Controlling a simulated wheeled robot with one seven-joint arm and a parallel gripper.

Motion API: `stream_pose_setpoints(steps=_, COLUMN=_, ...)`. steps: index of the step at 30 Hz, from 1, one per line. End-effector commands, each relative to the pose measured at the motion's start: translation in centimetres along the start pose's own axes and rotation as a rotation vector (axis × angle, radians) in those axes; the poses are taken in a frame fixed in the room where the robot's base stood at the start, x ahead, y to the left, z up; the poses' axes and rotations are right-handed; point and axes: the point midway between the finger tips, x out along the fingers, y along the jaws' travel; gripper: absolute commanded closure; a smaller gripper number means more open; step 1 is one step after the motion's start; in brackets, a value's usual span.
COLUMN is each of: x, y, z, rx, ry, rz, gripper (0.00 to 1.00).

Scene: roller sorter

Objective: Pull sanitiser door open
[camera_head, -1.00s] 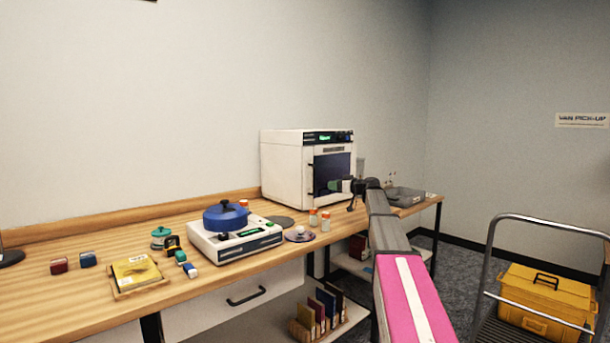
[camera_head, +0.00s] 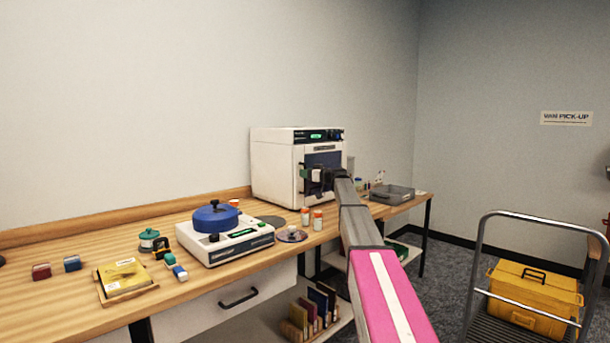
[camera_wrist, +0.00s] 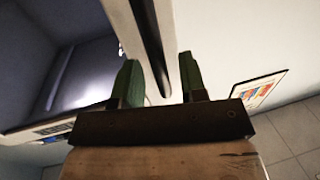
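The sanitiser (camera_head: 272,172) is a white box at the back of the bench, with a dark-windowed door (camera_head: 325,159) and a lit green display. In the wrist view my gripper's green fingers (camera_wrist: 158,77) are spread apart. A white bar-like edge with a dark strip (camera_wrist: 148,35) runs between them. I cannot tell whether the fingers touch it. A dark glossy panel or cavity (camera_wrist: 90,75) shows to its left.
A device with a blue lid (camera_head: 228,243), small bottles (camera_head: 311,219) and a disc (camera_head: 291,234) stand on the bench left of my arm. A grey tray (camera_head: 391,193) lies to the right. A trolley with a yellow box (camera_head: 535,293) stands on the floor at right.

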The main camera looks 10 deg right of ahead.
Motion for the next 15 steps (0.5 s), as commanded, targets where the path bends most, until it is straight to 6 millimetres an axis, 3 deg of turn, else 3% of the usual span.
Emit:
stream_pose_setpoints(steps=11, x=0.94, y=-0.03, z=0.01, rx=0.000, ry=0.000, rz=0.000, gripper=0.61)
stream_pose_setpoints(steps=14, x=0.93, y=-0.03, z=0.00, rx=0.000, ry=0.000, rz=0.000, gripper=0.94)
stream_pose_setpoints(steps=15, x=0.93, y=-0.03, z=0.00, rx=0.000, ry=0.000, rz=0.000, gripper=1.00)
